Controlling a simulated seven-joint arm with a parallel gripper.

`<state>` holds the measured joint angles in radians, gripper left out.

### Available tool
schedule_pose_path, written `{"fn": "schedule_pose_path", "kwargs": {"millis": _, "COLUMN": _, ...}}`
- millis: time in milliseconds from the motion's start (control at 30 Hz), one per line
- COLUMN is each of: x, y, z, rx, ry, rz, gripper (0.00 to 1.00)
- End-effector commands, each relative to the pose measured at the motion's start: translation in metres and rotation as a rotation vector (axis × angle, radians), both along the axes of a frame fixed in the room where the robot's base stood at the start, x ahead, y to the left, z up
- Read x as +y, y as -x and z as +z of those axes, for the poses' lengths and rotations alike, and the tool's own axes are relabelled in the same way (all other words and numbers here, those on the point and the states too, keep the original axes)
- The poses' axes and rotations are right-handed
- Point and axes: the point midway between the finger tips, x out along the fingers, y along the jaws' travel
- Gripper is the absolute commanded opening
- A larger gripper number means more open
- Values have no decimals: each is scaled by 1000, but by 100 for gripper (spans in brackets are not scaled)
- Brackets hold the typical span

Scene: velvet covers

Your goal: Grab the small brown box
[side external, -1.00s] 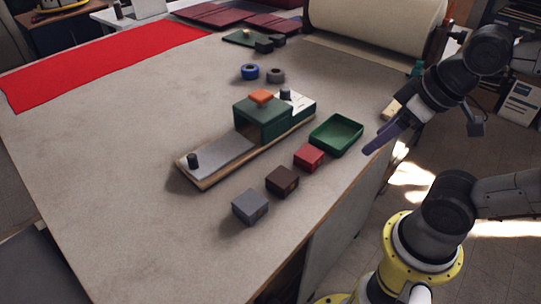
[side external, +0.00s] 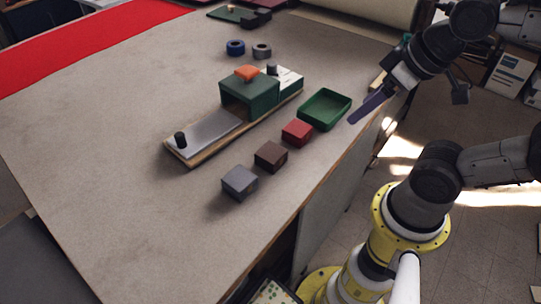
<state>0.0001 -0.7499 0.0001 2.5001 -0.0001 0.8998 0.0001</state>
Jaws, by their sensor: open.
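The small brown box (side external: 271,156) is a dark brown cube on the grey table. It sits between a grey box (side external: 240,182) at its lower left and a red box (side external: 297,132) at its upper right, apart from both. My gripper (side external: 362,112) is to the right of the red box and the green tray, near the table's right edge. It is well away from the brown box and holds nothing that I can see. Its purple fingers are seen nearly edge-on, so the gap between them is hidden.
A green tray (side external: 346,97) stands between the red box and my gripper. Behind the boxes is a wooden board (side external: 176,154) carrying a green tunnel-like cover (side external: 237,88) with an orange block (side external: 246,73) on top. The table's front left is clear.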

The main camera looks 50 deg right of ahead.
Motion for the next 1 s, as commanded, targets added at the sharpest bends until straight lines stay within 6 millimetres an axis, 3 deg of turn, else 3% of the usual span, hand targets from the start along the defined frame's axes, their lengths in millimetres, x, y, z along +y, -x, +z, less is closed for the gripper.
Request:
{"fn": "schedule_pose_path", "kwargs": {"millis": 200, "x": 0, "y": 0, "z": 0, "rx": 0, "ry": 0, "rz": 0, "gripper": 69}}
{"fn": "schedule_pose_path", "kwargs": {"millis": 400, "x": 0, "y": 0, "z": 0, "rx": 0, "ry": 0, "rz": 0, "gripper": 100}}
{"fn": "schedule_pose_path", "kwargs": {"millis": 667, "x": 0, "y": 0, "z": 0, "rx": 0, "ry": 8, "rz": 16, "gripper": 100}}
{"fn": "schedule_pose_path", "kwargs": {"millis": 867, "x": 0, "y": -1, "z": 10, "rx": 6, "ry": 128, "rz": 241, "gripper": 100}}
{"fn": "schedule_pose_path", "kwargs": {"millis": 1000, "x": 4, "y": -24, "z": 29, "rx": 57, "ry": 265, "rz": 552, "gripper": 100}}
